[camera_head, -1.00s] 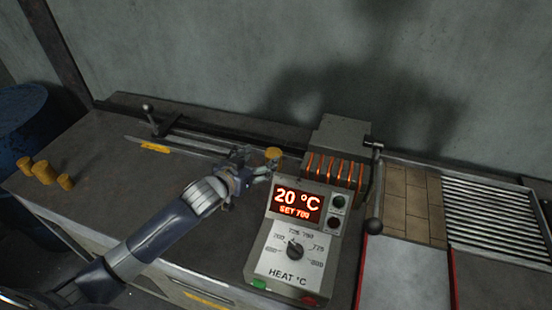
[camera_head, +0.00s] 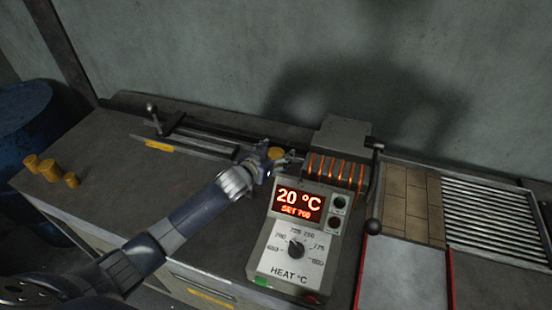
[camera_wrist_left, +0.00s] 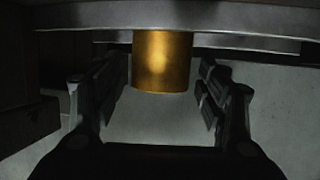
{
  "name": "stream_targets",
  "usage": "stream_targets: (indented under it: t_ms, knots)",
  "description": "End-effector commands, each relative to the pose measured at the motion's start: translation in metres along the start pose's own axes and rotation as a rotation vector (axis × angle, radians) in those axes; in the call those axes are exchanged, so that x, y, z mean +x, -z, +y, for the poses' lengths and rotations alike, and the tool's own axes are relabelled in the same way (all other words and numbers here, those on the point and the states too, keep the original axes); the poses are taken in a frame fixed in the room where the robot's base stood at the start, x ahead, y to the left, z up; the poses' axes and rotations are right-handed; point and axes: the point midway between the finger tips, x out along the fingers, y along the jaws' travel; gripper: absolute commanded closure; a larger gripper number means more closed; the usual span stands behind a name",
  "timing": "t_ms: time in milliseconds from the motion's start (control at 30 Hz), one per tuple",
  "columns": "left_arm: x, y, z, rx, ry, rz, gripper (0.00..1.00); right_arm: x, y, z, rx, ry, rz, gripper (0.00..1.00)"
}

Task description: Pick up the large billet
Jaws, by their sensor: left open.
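A brass-coloured cylindrical billet (camera_head: 276,153) is at the right end of the rail fixture, beside the heater. In the left wrist view the billet (camera_wrist_left: 162,62) appears upright between the two fingers, with a visible gap on each side; its top is cut off by a grey bar. My left gripper (camera_head: 283,161) is open at the billet, and its fingers (camera_wrist_left: 162,88) also show in the left wrist view. Several similar billets of different sizes (camera_head: 49,171) stand at the left of the bench. My right gripper is not in view.
The heater control box (camera_head: 292,235) reads 20 °C and stands close to the right of my left gripper. A lever with a black knob (camera_head: 374,226) is further right. The left-middle bench (camera_head: 110,185) is clear.

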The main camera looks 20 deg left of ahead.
Motion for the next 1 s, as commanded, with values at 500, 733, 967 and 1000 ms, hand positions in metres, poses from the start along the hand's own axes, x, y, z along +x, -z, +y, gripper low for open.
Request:
stream_targets:
  t_ms: [500,733,967,1000]
  knots:
    - [0.001,-0.001,0.000,0.000,-0.001,-0.001,0.87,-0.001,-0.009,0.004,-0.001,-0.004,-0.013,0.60]
    - [0.001,0.006,0.001,0.000,-0.003,0.012,1.00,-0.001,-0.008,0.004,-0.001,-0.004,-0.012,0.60]
    - [0.000,0.009,0.000,0.001,-0.002,0.012,1.00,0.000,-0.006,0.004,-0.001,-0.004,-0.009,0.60]
    - [0.000,0.011,0.000,0.001,-0.002,0.013,1.00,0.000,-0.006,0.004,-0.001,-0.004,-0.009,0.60]
